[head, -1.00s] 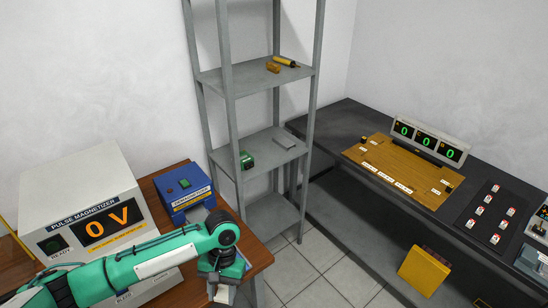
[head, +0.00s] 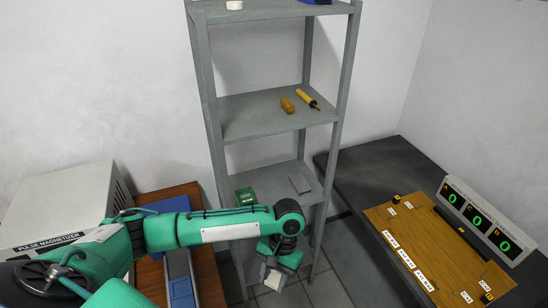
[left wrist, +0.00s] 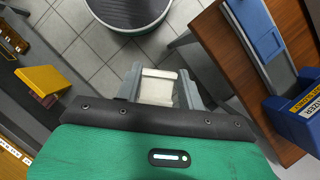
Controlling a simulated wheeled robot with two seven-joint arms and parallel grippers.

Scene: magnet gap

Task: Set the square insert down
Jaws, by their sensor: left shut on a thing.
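The square insert (left wrist: 158,87) is a pale, whitish block between the fingers of my left gripper (left wrist: 160,82). In the head view my left gripper (head: 272,275) points down, shut on the insert (head: 271,278), in front of the grey shelf rack. The insert is held in the air above the tiled floor, apart from any surface. My right gripper does not show.
The grey rack (head: 228,121) holds an orange block (head: 287,105), a yellow tool (head: 308,98), a green device (head: 245,196) and a grey plate (head: 299,184). A wooden board (head: 410,230) with displays lies on the dark bench at right. A wooden table (head: 205,250) stands left.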

